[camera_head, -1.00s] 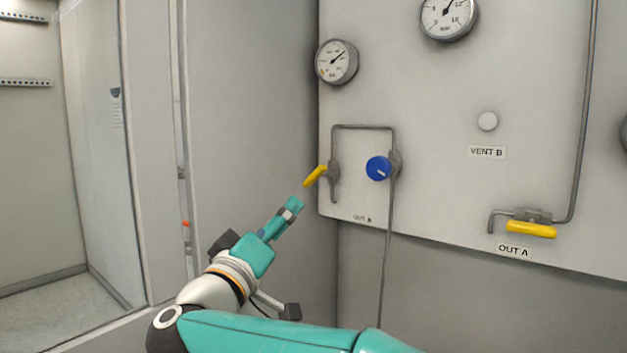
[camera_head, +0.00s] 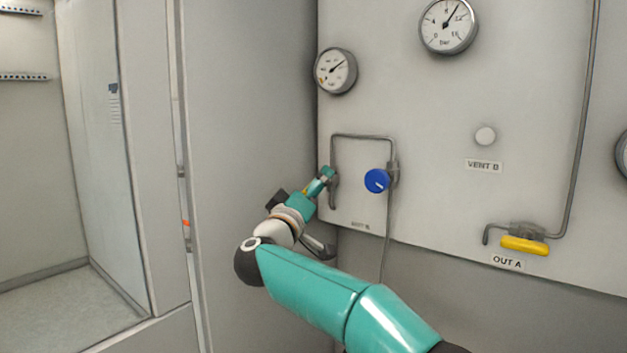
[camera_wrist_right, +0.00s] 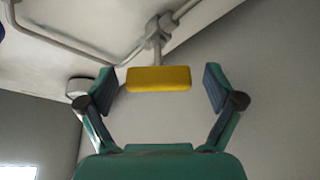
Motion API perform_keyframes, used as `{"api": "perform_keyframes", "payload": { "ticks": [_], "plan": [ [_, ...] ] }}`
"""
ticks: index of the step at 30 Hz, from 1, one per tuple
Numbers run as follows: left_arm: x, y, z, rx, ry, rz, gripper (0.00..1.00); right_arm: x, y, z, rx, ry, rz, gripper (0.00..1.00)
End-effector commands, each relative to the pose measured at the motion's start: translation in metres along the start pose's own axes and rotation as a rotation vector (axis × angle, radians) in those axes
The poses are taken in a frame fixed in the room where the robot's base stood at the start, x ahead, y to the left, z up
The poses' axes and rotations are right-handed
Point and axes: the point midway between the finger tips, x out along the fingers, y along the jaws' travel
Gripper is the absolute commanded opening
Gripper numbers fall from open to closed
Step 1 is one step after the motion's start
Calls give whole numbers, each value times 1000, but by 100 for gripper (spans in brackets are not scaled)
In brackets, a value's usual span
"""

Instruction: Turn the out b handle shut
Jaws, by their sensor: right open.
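The yellow out b handle (camera_wrist_right: 158,79) is in the right wrist view, lying between the two fingers of my right gripper (camera_wrist_right: 160,88). The fingers are open, with a gap on each side of the handle. A grey stem joins the handle to the out b valve and its pipe (camera_wrist_right: 70,45). In the head view my right gripper (camera_head: 322,182) is at the out b valve (camera_head: 333,187) on the panel's left edge and hides most of the handle. The OUT B label (camera_head: 364,226) is below, to the right. My left gripper is not in view.
A blue knob (camera_head: 377,181) sits on the pipe just right of the valve. Gauges (camera_head: 335,71) are above. The out a handle (camera_head: 525,246) is far right on the panel (camera_head: 440,140). A grey wall (camera_head: 250,100) stands close on the left.

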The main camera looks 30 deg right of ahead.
Motion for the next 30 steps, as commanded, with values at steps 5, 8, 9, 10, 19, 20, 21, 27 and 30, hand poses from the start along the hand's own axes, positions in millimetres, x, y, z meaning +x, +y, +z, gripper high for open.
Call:
{"api": "perform_keyframes", "payload": {
  "ticks": [5, 8, 9, 10, 19, 20, 21, 27, 30],
  "plan": [
    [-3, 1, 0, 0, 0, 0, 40, 8, 0, 0, 0, 1, 0, 92],
    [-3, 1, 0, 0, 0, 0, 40, 8, 0, 0, 0, 1, 0, 92],
    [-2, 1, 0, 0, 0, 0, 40, 8, 0, 0, 0, 1, 0, 92],
    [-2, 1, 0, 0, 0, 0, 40, 8, 0, 0, 0, 1, 0, 92],
    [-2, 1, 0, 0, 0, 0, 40, 8, 0, 0, 0, 1, -1, 53],
    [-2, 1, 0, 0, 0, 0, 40, 8, 0, 0, 0, 1, -1, 48],
    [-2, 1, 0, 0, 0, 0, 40, 8, 0, 0, 0, 1, -1, 42],
    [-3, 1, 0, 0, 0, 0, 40, 8, -1, 0, 3, 0, -1, 31],
    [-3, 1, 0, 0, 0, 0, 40, 8, -2, 0, 14, 1, 3, 31]
  ]
}}
